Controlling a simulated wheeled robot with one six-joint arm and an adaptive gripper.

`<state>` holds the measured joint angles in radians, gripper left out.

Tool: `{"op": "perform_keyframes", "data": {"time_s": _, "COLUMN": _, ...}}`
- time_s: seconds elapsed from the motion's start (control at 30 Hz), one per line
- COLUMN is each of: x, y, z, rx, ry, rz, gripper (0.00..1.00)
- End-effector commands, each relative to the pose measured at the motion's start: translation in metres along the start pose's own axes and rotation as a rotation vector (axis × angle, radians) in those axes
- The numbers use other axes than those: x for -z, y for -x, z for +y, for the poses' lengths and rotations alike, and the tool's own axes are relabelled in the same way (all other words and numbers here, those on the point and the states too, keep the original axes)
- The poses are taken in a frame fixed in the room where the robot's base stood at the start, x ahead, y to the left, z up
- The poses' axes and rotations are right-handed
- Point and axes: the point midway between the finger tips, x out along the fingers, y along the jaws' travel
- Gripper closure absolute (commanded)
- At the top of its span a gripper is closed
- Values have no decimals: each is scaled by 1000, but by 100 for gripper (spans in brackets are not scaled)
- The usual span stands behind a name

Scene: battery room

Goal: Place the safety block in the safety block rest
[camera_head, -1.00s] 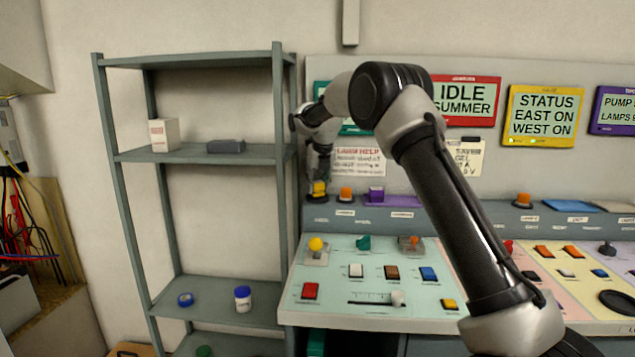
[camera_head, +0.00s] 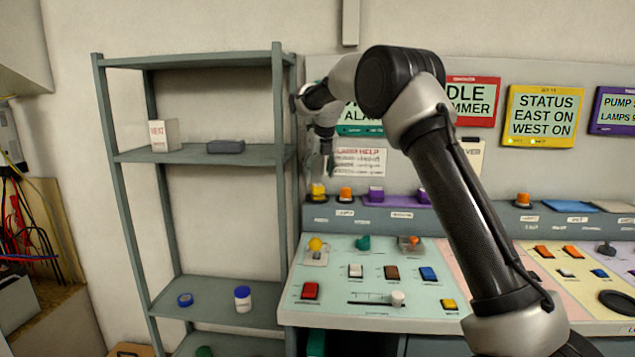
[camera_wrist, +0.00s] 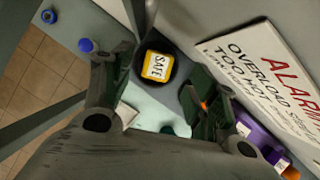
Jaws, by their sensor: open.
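The safety block (camera_head: 318,189), a small yellow block, sits upright on the console's back ledge at its left end. In the wrist view the yellow block (camera_wrist: 157,66), marked SAFE, lies inside a round black rest. This rest (camera_wrist: 140,76) also shows as a dark base (camera_head: 317,199) under the block in the head view. My gripper (camera_head: 326,162) points down just above the block, open and empty, apart from it. In the wrist view its fingers stand on either side of the block.
An orange button (camera_head: 345,194) and a purple tray (camera_head: 398,202) with purple pieces stand to the right on the ledge. The grey shelf (camera_head: 218,153) is close on the left. A paper sign (camera_head: 358,162) hangs on the panel behind my gripper.

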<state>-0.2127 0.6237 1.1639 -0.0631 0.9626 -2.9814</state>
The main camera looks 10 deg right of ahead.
Motion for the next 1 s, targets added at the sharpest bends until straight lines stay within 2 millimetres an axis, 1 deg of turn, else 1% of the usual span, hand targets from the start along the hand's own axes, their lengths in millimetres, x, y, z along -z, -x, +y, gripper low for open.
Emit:
{"op": "perform_keyframes", "data": {"time_s": 0.03, "x": -1, "y": 13, "z": 0, "rx": -1, "ry": 0, "rz": -4, "gripper": 42}}
{"op": "perform_keyframes", "data": {"time_s": 0.1, "x": 0, "y": 29, "z": 0, "rx": -1, "ry": 0, "rz": -3, "gripper": 42}}
{"op": "perform_keyframes", "data": {"time_s": 0.2, "x": 0, "y": 48, "z": 0, "rx": -1, "ry": 0, "rz": -1, "gripper": 42}}
{"op": "perform_keyframes", "data": {"time_s": 0.3, "x": 0, "y": 62, "z": 0, "rx": -1, "ry": 0, "rz": -1, "gripper": 42}}
{"op": "perform_keyframes", "data": {"time_s": 0.4, "x": 0, "y": 70, "z": 0, "rx": 0, "ry": 0, "rz": 0, "gripper": 42}}
{"op": "perform_keyframes", "data": {"time_s": 0.57, "x": 1, "y": 74, "z": 0, "rx": 0, "ry": 0, "rz": 1, "gripper": 42}}
{"op": "perform_keyframes", "data": {"time_s": 0.67, "x": 6, "y": 82, "z": -4, "rx": 0, "ry": -49, "rz": 0, "gripper": 42}}
{"op": "perform_keyframes", "data": {"time_s": 0.77, "x": 25, "y": 109, "z": -16, "rx": 2, "ry": -232, "rz": -2, "gripper": 42}}
{"op": "perform_keyframes", "data": {"time_s": 0.83, "x": 52, "y": 136, "z": -30, "rx": 3, "ry": -453, "rz": -2, "gripper": 42}}
{"op": "perform_keyframes", "data": {"time_s": 0.87, "x": 67, "y": 150, "z": -37, "rx": 4, "ry": -567, "rz": -3, "gripper": 42}}
{"op": "perform_keyframes", "data": {"time_s": 0.9, "x": 90, "y": 166, "z": -46, "rx": 6, "ry": -728, "rz": -2, "gripper": 42}}
{"op": "perform_keyframes", "data": {"time_s": 0.97, "x": 128, "y": 190, "z": -58, "rx": 10, "ry": -985, "rz": -2, "gripper": 42}}
{"op": "perform_keyframes", "data": {"time_s": 1.0, "x": 154, "y": 203, "z": -66, "rx": 12, "ry": -1155, "rz": -2, "gripper": 42}}
